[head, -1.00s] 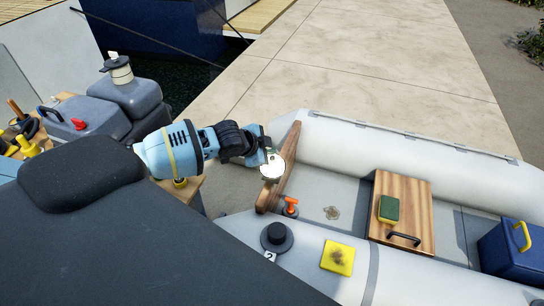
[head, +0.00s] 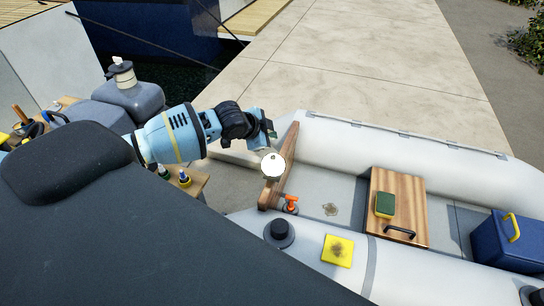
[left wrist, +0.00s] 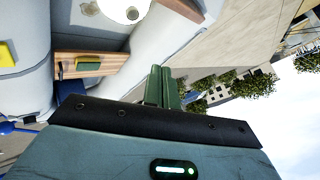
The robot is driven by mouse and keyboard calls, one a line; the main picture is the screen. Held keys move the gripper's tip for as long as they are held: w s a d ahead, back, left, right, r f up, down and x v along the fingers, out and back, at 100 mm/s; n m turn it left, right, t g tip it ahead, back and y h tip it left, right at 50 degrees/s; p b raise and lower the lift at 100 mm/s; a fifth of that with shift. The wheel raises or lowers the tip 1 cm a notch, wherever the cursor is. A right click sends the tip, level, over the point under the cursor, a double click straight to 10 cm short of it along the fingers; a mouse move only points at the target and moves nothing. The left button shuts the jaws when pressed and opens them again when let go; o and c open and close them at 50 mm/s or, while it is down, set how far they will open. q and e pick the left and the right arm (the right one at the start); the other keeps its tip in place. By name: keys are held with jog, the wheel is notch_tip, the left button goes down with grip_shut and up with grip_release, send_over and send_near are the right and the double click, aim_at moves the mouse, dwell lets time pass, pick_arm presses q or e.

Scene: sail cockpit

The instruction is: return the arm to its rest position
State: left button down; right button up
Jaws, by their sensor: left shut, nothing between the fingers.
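My left arm comes in from the left in the head view. Its gripper (head: 268,130) is held in the air near the wooden transom board of the inflatable boat. In the left wrist view the green fingers (left wrist: 163,88) are together, with nothing between them. A white round object (head: 273,166) shows just below the gripper in the head view, apart from the fingers. It also shows at the top of the left wrist view (left wrist: 118,10). My right gripper is not in view.
The pavement (head: 350,60) behind is clear.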

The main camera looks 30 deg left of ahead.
pick_arm(q)
jog(key=shift+f, duration=0.1)
dwell(0.3)
jog(key=s+d+f+g, duration=0.1)
jog(key=s+d+f, duration=0.2)
jog(key=s+d, duration=0.2)
jog(key=s+d+f+n+g+h, duration=0.1)
jog(key=s+d+f, duration=0.2)
jog(key=s+d, duration=0.2)
jog(key=s+d+f+g, duration=0.1)
jog(key=s+d+f, duration=0.3)
jog(key=s, duration=0.3)
jog(key=shift+d, duration=0.8)
jog(key=s+a+n+g+y, duration=0.15)
jog(key=s+n, duration=0.25)
jog(key=s, duration=0.8)
jog(key=s+a+n+g+y, duration=0.1)
jog(key=s+a+n+g, duration=0.2)
jog(key=s, duration=1)
jog(key=w+d+f+n+t+h, duration=0.1)
jog(key=w+d+f+t, duration=0.2)
jog(key=w+f+t, duration=0.4)
jog(key=shift+w+d+f+t, duration=0.2)
jog(key=shift+f+t, duration=0.35)
jog(key=shift+f, duration=1.05)
jog(key=shift+h, duration=0.25)
